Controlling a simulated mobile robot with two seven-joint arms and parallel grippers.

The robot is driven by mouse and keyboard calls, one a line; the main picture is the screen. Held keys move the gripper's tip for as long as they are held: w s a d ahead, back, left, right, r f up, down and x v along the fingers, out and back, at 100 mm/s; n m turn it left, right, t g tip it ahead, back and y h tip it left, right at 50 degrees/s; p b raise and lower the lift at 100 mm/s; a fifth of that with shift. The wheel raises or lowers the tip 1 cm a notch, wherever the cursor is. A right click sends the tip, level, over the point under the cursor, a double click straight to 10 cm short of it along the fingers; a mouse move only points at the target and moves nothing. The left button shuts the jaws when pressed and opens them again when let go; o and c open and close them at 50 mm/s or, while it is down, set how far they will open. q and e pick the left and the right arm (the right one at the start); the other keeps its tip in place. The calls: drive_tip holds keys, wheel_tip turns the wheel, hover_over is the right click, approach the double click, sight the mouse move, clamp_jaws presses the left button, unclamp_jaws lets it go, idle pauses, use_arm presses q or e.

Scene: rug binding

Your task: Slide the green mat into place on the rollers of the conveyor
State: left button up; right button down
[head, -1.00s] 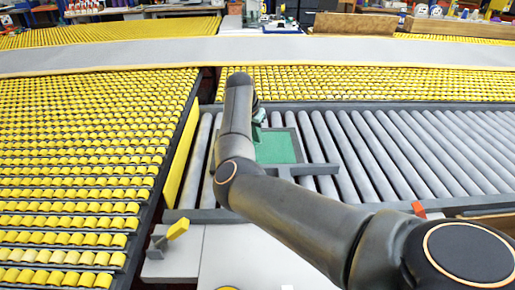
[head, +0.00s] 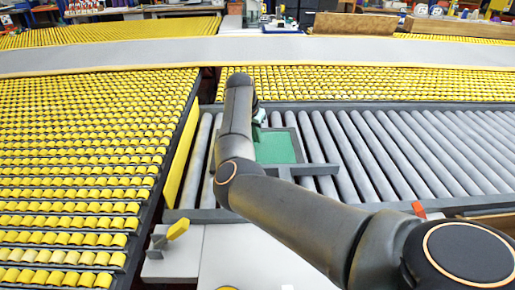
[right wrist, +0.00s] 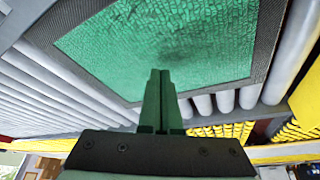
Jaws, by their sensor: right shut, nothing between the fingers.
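The green mat (head: 277,147) with a dark grey border lies on the grey rollers near the left end of the conveyor (head: 390,150). My right arm hides its left part. In the right wrist view the mat (right wrist: 200,45) fills the upper middle, its green textured surface framed by the dark border. My right gripper (right wrist: 160,73) is shut and empty, its green fingers pressed together over the mat's edge in that view. I cannot tell whether the fingertips touch the mat. In the head view the gripper is mostly hidden behind my arm. My left gripper is not in view.
A bed of yellow rollers (head: 80,150) lies to the left, with another yellow strip (head: 340,82) behind the conveyor. A long grey belt (head: 250,50) crosses the back. A yellow lever (head: 178,229) stands at the near left corner. Bare grey rollers extend right of the mat.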

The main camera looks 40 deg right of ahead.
sight(271, 146)
drive_tip(key=shift+f, duration=0.75)
drive_tip(key=shift+s+d+r+p, duration=0.15)
drive_tip(key=shift+s+d+p, duration=0.35)
drive_tip(key=shift+p, duration=0.25)
drive_tip(key=shift+s+d+p, duration=0.75)
drive_tip(key=shift+d+p, duration=0.05)
drive_tip(key=shift+p, duration=0.15)
drive_tip(key=shift+s+d+f, duration=0.15)
drive_tip(key=shift+s+f, duration=0.05)
drive_tip(key=shift+f, duration=0.05)
drive_tip(key=shift+s+d+r+p, duration=0.15)
drive_tip(key=shift+s+d+p, duration=0.6)
drive_tip(key=shift+p, duration=0.35)
drive_tip(key=shift+s+d+p, duration=0.7)
